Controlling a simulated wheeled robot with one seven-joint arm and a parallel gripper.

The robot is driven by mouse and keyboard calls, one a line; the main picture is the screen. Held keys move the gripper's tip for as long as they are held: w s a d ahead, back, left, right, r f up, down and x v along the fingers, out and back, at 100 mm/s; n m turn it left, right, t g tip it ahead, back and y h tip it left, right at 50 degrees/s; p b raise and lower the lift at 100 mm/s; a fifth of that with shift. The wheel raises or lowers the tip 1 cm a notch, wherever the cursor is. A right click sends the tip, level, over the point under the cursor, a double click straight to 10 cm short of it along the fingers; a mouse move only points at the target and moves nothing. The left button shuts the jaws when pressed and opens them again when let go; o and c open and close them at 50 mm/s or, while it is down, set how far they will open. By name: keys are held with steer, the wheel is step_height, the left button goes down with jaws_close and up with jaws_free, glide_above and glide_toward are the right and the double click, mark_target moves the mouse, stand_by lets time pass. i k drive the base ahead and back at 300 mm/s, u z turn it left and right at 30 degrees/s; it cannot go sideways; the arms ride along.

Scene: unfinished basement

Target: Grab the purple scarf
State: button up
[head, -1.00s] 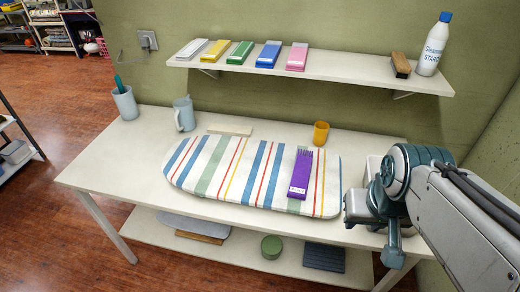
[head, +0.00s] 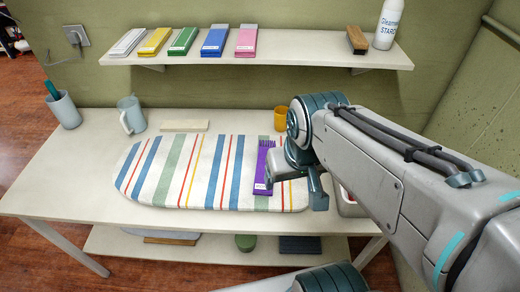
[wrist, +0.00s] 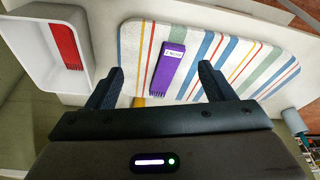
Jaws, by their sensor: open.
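The purple scarf (head: 263,168) lies folded, with a white label and a fringed end, on the right part of the striped ironing board (head: 203,172). In the head view my gripper (head: 281,184) is at the scarf's right side and my wrist hides part of that area. In the wrist view the scarf (wrist: 168,68) shows between and beyond the two open fingers of my gripper (wrist: 161,72). The fingers look empty, with the scarf apart from them.
A white bin (wrist: 45,55) holding a folded red piece (wrist: 66,46) stands right of the board. A yellow cup (head: 280,118) and a pale block (head: 184,126) are behind it. A blue jug (head: 131,115) stands at the back left. A shelf (head: 300,55) with folded coloured pieces runs above.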

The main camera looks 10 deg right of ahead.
mark_target(259, 190)
steer(key=u, duration=2.05)
steer(key=i, duration=0.9)
steer(key=z, duration=3.15)
